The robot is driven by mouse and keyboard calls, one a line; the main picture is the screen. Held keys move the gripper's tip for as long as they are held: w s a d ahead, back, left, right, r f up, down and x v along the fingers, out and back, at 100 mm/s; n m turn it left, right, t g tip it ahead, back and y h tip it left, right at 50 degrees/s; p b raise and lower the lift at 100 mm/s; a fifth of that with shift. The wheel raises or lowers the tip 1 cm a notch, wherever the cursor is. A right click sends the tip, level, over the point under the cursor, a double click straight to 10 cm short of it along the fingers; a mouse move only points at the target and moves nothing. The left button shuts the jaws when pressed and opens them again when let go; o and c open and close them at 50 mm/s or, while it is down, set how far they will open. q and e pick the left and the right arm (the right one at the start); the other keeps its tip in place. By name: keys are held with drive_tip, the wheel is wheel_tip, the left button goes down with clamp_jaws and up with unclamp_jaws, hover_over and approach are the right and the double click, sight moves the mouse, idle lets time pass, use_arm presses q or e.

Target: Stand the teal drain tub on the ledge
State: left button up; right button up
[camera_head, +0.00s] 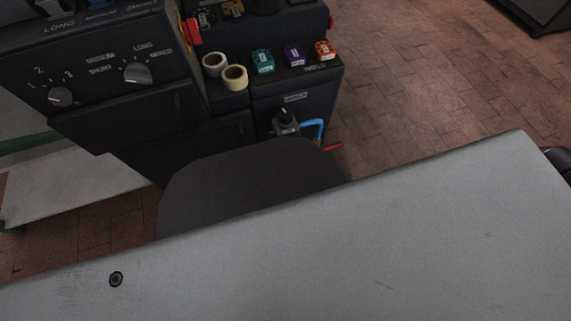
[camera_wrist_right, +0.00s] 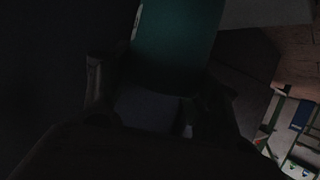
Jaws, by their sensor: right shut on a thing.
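A teal thing, which looks like the drain tub (camera_wrist_right: 175,35), fills the upper middle of the dark right wrist view. My right gripper (camera_wrist_right: 155,103) is shut on it, with one finger on each side. The tub's far end runs out of the picture, and its tilt is hard to tell. The head view shows neither the held tub nor either gripper. I cannot tell for sure which surface is the ledge; a dark shelf (camera_head: 294,72) on the machine is seen in the head view.
On the machine are two tape rolls (camera_head: 235,77), a small teal item (camera_head: 262,61), a purple one (camera_head: 294,53) and an orange one (camera_head: 325,50). Knobs (camera_head: 138,73) are on its front. A blue handle (camera_head: 313,129) sticks out below. Brick floor (camera_head: 430,90) lies open at right.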

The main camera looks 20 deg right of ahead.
drive_tip(key=shift+f, duration=0.15)
idle(0.3)
drive_tip(key=o, duration=1)
drive_tip(key=shift+v, duration=6)
drive_tip(key=shift+f, duration=0.1)
drive_tip(key=shift+s, duration=0.1)
